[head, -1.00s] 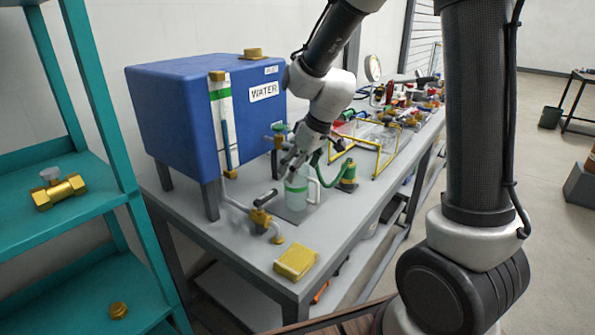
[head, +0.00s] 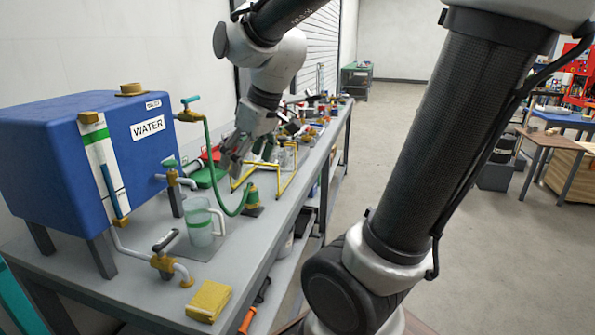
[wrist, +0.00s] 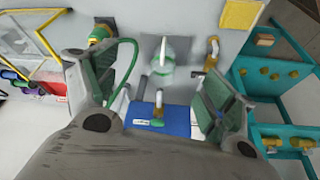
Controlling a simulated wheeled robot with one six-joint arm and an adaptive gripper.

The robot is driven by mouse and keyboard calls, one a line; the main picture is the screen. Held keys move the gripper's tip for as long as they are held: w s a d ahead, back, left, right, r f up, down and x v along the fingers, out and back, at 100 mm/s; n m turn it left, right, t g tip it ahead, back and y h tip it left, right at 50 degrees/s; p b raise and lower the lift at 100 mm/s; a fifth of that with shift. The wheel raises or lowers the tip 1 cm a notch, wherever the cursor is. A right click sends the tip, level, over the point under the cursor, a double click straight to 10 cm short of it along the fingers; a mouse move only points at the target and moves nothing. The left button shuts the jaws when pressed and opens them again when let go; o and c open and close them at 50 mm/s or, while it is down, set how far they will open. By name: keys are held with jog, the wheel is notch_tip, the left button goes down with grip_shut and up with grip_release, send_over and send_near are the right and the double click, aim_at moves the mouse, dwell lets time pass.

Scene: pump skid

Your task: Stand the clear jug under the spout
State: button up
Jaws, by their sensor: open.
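The clear jug (head: 200,229), with a green band and a white handle, stands upright on a dark grey mat (head: 207,250) on the bench. The spout (head: 188,182), below a green-handled valve on the blue water tank, ends just above the jug's rim on its tank side. Exactly how it lines up with the mouth is hard to tell. My gripper (head: 237,160) is open and empty, above and beyond the jug, apart from it. In the wrist view, the jug (wrist: 164,58) shows between the spread fingers of my gripper (wrist: 157,85), some distance off.
The blue tank (head: 90,160) stands left of the jug. A second tap (head: 165,260) and a yellow block (head: 208,301) are nearer the bench edge. A green hose (head: 221,190) runs to a brass fitting behind the jug.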

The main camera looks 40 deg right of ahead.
jog(key=s+d+m+h, duration=0.1)
jog(key=s+d+m, duration=0.3)
jog(key=s, duration=0.9)
jog(key=shift+d+h, duration=0.4)
jog(key=shift+d, duration=0.65)
